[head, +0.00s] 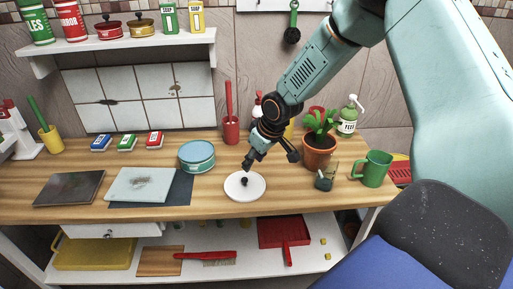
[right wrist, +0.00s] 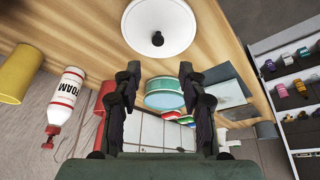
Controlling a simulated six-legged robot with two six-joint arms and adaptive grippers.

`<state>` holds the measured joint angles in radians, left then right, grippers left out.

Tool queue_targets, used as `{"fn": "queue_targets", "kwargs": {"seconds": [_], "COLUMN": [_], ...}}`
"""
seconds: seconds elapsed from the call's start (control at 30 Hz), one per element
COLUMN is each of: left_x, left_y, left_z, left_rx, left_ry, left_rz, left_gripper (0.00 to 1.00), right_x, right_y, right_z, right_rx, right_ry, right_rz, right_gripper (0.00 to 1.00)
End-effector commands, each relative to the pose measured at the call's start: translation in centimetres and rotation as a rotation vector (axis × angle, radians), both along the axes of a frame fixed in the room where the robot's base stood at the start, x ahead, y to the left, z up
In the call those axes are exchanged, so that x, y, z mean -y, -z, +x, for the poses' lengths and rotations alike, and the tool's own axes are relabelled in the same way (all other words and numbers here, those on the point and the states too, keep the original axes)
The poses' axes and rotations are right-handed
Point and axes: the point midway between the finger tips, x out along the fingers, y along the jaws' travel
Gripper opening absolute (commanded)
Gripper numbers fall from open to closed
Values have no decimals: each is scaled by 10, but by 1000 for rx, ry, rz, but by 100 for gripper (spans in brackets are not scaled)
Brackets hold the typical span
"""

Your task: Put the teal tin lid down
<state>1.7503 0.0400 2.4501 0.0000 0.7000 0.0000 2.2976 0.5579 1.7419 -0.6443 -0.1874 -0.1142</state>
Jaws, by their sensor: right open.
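A round white lid with a black knob (head: 254,190) lies flat on the wooden worktop, knob up; it also shows at the top of the right wrist view (right wrist: 175,22). A round teal tin (head: 197,158) stands behind it to the left, and shows between my fingers in the right wrist view (right wrist: 165,101). I cannot tell whether the tin's top is open or covered. My right gripper (head: 268,160) is open and empty, just above and behind the white lid, apart from its knob. My left gripper is not in view.
A potted plant (head: 319,151), a small glass jar (head: 325,180) and a green mug (head: 376,169) stand to the right. A light board (head: 143,184) and a dark slab (head: 70,188) lie left. A red utensil pot (head: 231,132) stands behind. The worktop's front strip is clear.

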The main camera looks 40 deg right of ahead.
Motion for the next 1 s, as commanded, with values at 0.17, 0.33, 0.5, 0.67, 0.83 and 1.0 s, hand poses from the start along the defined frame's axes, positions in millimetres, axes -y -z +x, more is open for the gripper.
{"fn": "queue_targets", "kwargs": {"seconds": [0.17, 0.33, 0.5, 0.67, 0.83, 1.0], "left_x": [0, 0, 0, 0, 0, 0], "left_y": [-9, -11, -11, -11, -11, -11], "left_z": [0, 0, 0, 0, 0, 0], "left_rx": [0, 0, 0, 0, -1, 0], "left_ry": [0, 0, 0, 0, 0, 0], "left_rz": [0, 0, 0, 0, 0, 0], "left_gripper": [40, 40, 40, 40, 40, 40], "right_x": [1, 1, -12, -76, -137, -149], "right_y": [-15, -18, -5, 57, 125, 151], "right_z": [-6, -8, -17, -77, -194, -303], "right_rx": [0, 0, -18, -116, -264, -367], "right_ry": [1, 0, -2, 15, 119, 223], "right_rz": [1, 0, 17, 101, 143, 70], "right_gripper": [42, 42, 42, 42, 42, 42]}}
